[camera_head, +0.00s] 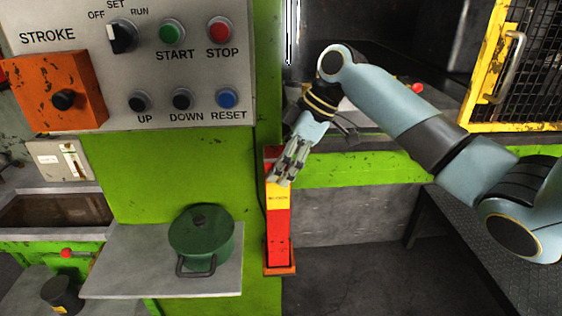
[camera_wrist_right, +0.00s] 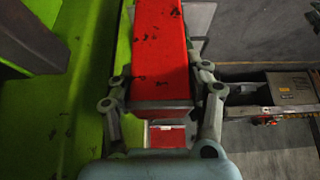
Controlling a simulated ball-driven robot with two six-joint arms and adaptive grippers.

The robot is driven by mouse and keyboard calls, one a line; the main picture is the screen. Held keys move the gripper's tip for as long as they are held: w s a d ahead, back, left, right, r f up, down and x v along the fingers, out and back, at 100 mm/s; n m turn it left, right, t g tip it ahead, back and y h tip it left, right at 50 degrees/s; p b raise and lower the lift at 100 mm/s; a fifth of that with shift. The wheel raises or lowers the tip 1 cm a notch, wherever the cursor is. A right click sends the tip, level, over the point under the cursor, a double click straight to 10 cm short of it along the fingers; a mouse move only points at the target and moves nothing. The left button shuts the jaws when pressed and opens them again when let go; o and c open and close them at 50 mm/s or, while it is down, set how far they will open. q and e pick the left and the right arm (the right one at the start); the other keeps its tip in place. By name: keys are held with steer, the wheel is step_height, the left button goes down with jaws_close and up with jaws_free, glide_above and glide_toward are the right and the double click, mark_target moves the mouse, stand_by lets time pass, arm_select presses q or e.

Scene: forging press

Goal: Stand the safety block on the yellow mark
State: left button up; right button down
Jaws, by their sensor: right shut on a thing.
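The safety block (camera_head: 278,225) is a tall red-orange post with a yellow labelled band near its upper part. It stands upright against the green press column, its lower end at an orange bracket (camera_head: 280,270). My right gripper (camera_head: 284,172) is shut on the block's upper part, fingers pointing down along it. In the right wrist view the red block (camera_wrist_right: 160,50) lies between the two fingers (camera_wrist_right: 162,105). I cannot make out a yellow mark on the press bed; the arm hides part of that area. My left gripper is not in view.
A control panel (camera_head: 130,75) with buttons is at the upper left. A green lidded pot (camera_head: 202,238) stands on a grey shelf (camera_head: 120,275) left of the block. A yellow-framed mesh guard (camera_head: 478,127) is at the upper right. The press opening lies behind my right arm.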

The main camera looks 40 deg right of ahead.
steer(key=shift+f, duration=0.3)
steer(key=c, duration=0.6)
jaws_free()
steer(key=b+v, duration=0.3)
steer(key=v, duration=0.9)
